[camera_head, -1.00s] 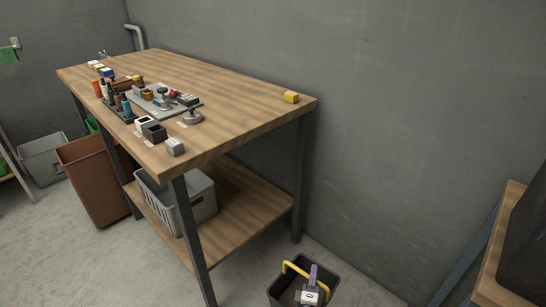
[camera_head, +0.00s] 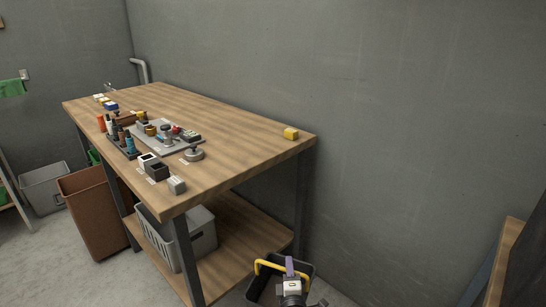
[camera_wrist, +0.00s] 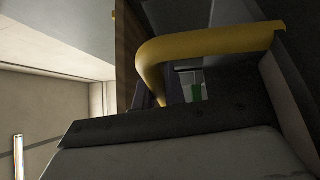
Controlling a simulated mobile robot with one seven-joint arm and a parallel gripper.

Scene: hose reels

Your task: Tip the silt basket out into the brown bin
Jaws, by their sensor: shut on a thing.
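The silt basket (camera_head: 258,287), a black tub with a yellow hoop handle (camera_head: 268,265), hangs at the bottom edge of the head view, in front of the bench's right end. My gripper (camera_head: 289,266) is over the basket and shut on the handle. In the wrist view the yellow handle (camera_wrist: 205,43) arches close in front of the camera, with dark basket walls around it. What lies in the basket cannot be made out. The brown bin (camera_head: 92,205) stands on the floor at the left, beside the bench, upright and apart from the basket.
A wooden workbench (camera_head: 235,125) with several small parts and a yellow block (camera_head: 291,134) stands between basket and bin. A grey crate (camera_head: 203,240) sits on its lower shelf. A grey bin (camera_head: 44,188) is beyond the brown bin. Another wooden surface is at far right.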

